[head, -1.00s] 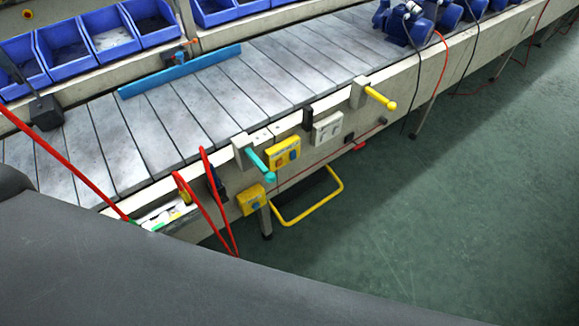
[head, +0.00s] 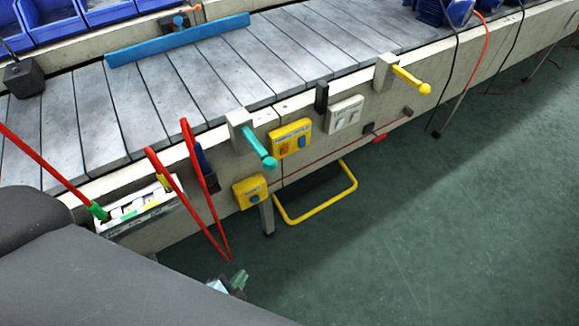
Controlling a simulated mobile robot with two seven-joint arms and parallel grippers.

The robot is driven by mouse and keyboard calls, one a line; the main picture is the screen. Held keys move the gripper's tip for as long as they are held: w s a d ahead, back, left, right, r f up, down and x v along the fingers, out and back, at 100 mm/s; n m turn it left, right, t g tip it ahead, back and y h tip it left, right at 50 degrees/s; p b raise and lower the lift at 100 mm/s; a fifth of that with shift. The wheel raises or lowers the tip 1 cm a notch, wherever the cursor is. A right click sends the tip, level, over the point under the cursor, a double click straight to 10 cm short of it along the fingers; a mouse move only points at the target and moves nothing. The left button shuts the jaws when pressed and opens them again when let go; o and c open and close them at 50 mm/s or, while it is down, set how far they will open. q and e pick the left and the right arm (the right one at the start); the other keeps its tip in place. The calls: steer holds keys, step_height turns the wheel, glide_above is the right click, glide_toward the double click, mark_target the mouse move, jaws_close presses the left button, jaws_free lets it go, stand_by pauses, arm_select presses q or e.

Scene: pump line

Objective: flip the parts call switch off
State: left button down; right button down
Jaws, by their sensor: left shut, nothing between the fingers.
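A pale switch plate (head: 345,115) with two small switches sits on the conveyor's front side rail, between the yellow two-button box and the yellow-handled lever. Its lettering is too small to read, so I cannot tell which switch is the parts call one or how it is set. My left gripper (head: 238,280) shows at the bottom, past the edge of my dark arm; only its greenish tip and a pale part show. It is shut and empty, well below and left of the plate, touching nothing I can see. My right gripper is not in view.
A teal-handled lever (head: 258,146) and a yellow-handled lever (head: 410,80) stick out from the rail. Yellow button boxes (head: 290,138) and a yellow floor-level loop (head: 318,216) are nearby. Red bars (head: 190,205) stand at the left. The green floor at right is open.

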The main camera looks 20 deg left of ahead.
arm_select(q)
steer(key=w+d+r+m+t+b, duration=0.2)
steer(key=w+b, duration=0.4)
steer(key=w, duration=0.3)
steer(key=w+d+r+m+t+y+b, duration=0.1)
steer(key=w+r+m+t+b, duration=0.3)
steer(key=w, duration=0.6)
steer(key=d+m+t+b, duration=0.1)
steer(key=m+t, duration=0.1)
steer(key=shift+w+m+t+b, duration=0.3)
steer(key=shift+m+b, duration=0.05)
steer(key=shift+m, duration=0.05)
steer(key=shift+y, duration=0.4)
steer(key=shift+w, duration=0.1)
steer(key=p, duration=0.2)
glide_toward(288, 147)
steer(key=w, duration=0.5)
steer(key=shift+w+a+r, duration=0.25)
steer(key=shift+w+a, duration=0.1)
steer(key=shift+w, duration=0.05)
